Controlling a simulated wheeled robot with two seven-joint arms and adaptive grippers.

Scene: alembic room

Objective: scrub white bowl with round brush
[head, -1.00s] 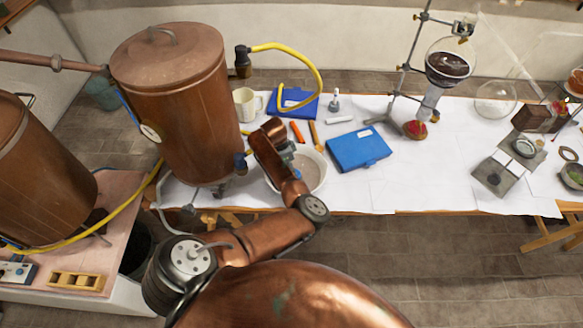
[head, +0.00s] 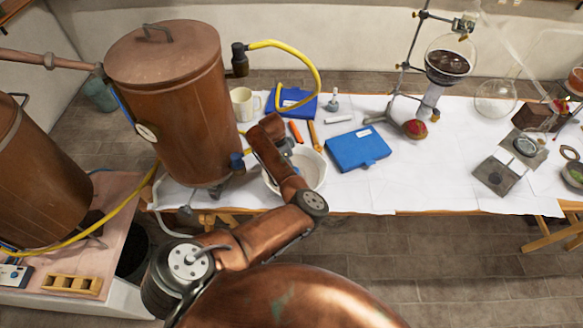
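The white bowl (head: 313,168) stands on the white-covered table near its front edge, right of the large copper vessel. My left arm reaches over the bowl from the left and hides part of it. My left gripper (head: 286,149) is at the bowl, mostly hidden behind my own copper wrist, with only a small grey part showing. I cannot tell whether its fingers are open or shut. I cannot make out the round brush. My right gripper is not in view.
A blue box (head: 357,149) lies close right of the bowl. Behind the bowl are orange tools (head: 314,135), another blue box (head: 297,101) and a cream mug (head: 243,104). The copper vessel (head: 170,100) stands close left. A flask stand (head: 403,68) rises farther right.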

